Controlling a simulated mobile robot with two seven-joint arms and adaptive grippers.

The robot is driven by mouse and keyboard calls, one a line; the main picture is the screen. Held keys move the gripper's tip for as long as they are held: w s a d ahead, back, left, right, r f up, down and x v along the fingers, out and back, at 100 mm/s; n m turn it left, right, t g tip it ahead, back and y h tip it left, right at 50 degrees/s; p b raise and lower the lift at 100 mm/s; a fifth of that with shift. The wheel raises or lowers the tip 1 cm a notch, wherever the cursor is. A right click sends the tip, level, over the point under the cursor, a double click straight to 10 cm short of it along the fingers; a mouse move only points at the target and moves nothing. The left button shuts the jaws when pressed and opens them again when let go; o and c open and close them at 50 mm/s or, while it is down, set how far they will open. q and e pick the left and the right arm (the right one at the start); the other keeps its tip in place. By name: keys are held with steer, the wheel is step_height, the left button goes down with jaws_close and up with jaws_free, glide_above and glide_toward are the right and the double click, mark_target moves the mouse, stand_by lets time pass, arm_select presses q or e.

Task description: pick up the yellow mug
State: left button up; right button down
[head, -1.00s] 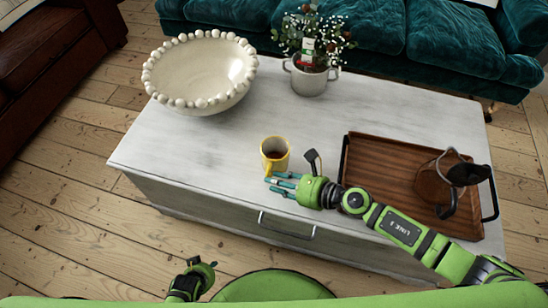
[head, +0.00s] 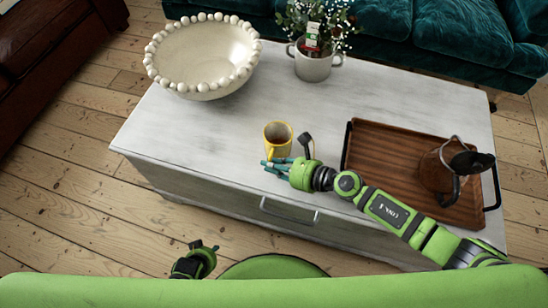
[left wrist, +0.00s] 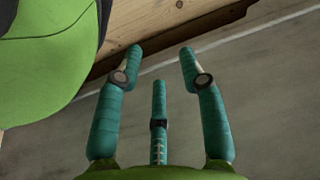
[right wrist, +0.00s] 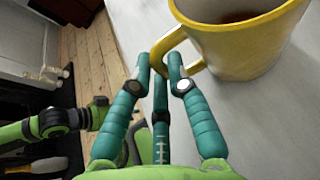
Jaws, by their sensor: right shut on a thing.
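The yellow mug (head: 278,138), with dark liquid inside, is at the front middle of the pale table (head: 215,130). In the right wrist view the mug (right wrist: 243,50) is large at the upper right, its handle pointing toward my fingers. My right gripper (head: 272,166) is shut on the mug's handle, with fingertips (right wrist: 160,62) on both sides of it. The mug looks upright; I cannot tell whether its base touches the table. My left gripper (head: 210,248) is low, in front of the table. Its fingers (left wrist: 162,55) are apart and empty.
A brown wooden tray (head: 385,150) holding a dark-handled jug (head: 440,170) lies right of the mug, beneath my right forearm. A beaded bowl (head: 200,55) and a potted plant (head: 313,65) stand at the back. The table's left middle is clear.

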steer(key=shift+r, duration=0.25)
steer(key=shift+r, duration=0.15)
steer(key=shift+r+p, duration=0.2)
steer(key=shift+p, duration=0.15)
steer(key=shift+r+p, duration=0.4)
steer(key=shift+r, duration=0.15)
arm_select(q)
steer(key=shift+w+a+f+t, duration=0.1)
steer(key=shift+w+a+t, duration=0.1)
steer(key=shift+t, duration=0.1)
arm_select(e)
steer(key=w+d+r, duration=0.7)
steer(key=d+r, duration=0.1)
steer(key=d, duration=0.1)
steer(key=shift+w+r, duration=0.15)
steer(key=shift+r, duration=0.25)
arm_select(q)
steer(key=shift+s+f, duration=0.1)
steer(key=shift+s, duration=0.15)
steer(key=shift+w, duration=0.55)
